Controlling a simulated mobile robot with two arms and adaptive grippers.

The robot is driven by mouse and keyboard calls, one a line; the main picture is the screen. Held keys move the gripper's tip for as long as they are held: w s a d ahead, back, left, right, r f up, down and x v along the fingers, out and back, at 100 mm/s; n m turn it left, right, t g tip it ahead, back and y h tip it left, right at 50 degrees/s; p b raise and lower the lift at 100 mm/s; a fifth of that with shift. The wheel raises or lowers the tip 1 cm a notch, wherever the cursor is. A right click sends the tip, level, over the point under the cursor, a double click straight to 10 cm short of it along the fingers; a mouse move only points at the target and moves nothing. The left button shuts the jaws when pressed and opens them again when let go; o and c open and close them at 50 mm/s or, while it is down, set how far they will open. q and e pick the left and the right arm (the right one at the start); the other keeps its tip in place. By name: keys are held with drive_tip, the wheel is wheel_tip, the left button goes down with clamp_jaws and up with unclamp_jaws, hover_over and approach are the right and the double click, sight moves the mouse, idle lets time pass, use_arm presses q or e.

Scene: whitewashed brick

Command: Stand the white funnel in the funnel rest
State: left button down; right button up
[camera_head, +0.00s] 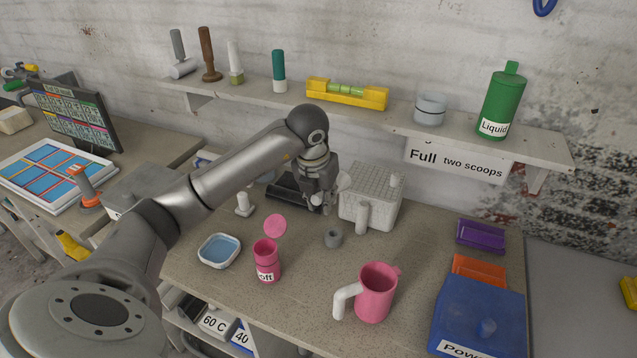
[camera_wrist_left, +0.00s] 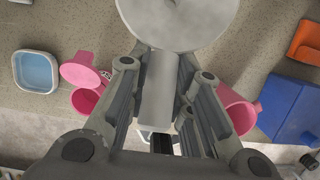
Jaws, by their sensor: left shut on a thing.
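My left gripper (camera_head: 322,205) hangs over the back middle of the bench and is shut on the white funnel. The funnel (camera_head: 344,181) shows only in part beside the fingers in the head view. In the left wrist view the funnel's round pale body (camera_wrist_left: 178,18) is beyond the fingertips, with a grey-white part between the fingers (camera_wrist_left: 157,90). My right gripper is not in view.
A pale perforated box (camera_head: 371,195) stands close right of the gripper. A pink jar (camera_head: 266,262), a pink jug (camera_head: 374,293) and a blue-filled dish (camera_head: 219,250) stand nearer the front. A blue box (camera_head: 478,318) is at right. A wall shelf (camera_head: 405,122) runs above.

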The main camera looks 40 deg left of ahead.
use_arm(q)
drive_tip(key=shift+w+d+f, duration=0.15)
drive_tip(key=shift+w+f, duration=0.15)
drive_tip(key=shift+w, duration=0.15)
drive_tip(key=shift+s, duration=0.1)
drive_tip(key=shift+f+b, duration=0.9)
wheel_tip(320, 180, down, 7)
drive_tip(key=b, duration=0.6)
drive_tip(key=shift+f, duration=0.2)
drive_tip(key=shift+f+b, duration=2.3)
drive_tip(key=shift+f, duration=0.45)
